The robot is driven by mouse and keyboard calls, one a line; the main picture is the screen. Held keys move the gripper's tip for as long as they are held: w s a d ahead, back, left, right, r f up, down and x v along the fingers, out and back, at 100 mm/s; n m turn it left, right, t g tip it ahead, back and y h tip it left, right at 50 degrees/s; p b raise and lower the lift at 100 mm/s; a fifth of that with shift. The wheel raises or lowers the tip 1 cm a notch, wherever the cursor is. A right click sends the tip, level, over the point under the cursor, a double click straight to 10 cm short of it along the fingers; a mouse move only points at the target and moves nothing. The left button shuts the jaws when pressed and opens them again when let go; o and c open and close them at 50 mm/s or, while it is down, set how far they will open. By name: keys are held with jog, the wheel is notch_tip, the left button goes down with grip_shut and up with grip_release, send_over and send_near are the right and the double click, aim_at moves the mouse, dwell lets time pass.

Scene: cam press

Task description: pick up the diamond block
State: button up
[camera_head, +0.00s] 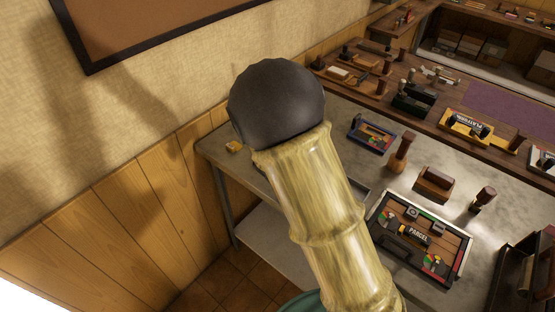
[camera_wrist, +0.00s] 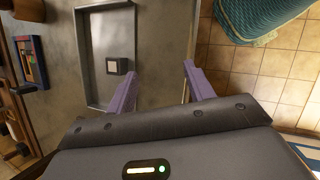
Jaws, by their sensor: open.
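A small dark block with a pale grey top face (camera_wrist: 117,66) lies in a shallow grey tray (camera_wrist: 96,100) in the wrist view. It may be the diamond block, but its shape and marking are too small to be sure. My gripper (camera_wrist: 158,84) is open, with its two purple fingers apart and nothing between them. The block is up and to the left of the gap between the fingers, near the left fingertip, and apart from it. In the head view my arm covers the gripper and most of the tray.
A blue-framed board (camera_head: 372,136), a brown stamp (camera_head: 402,152) and a parcel board (camera_head: 419,240) occupy the table. A teal ribbed bin (camera_wrist: 255,18) stands on the tiled floor.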

jog(key=w+a+n+t+h, duration=0.1)
jog(key=a+n, duration=0.1)
jog(key=w+a+f+n+t+h, duration=0.1)
jog(key=n, duration=0.1)
jog(key=w+a+f+n+h, duration=0.1)
jog(key=a, duration=0.1)
jog(key=shift+w+a+f+n+t, duration=0.25)
jog(key=shift+a+n+t, duration=0.1)
jog(key=shift+n+t, duration=0.05)
jog(key=w+a+r+n+t+h+b, duration=0.1)
jog(key=a+n+t, duration=0.8)
jog(key=a, duration=0.7)
jog(key=shift+w+r+n+t, duration=0.2)
jog(key=shift+w+n+t, duration=0.1)
jog(key=shift+w+n, duration=0.1)
jog(key=shift+a, duration=0.1)
jog(key=p+x, duration=0.2)
jog(key=x, duration=1)
jog(key=shift+d, duration=0.3)
jog(key=shift+w+d, duration=0.1)
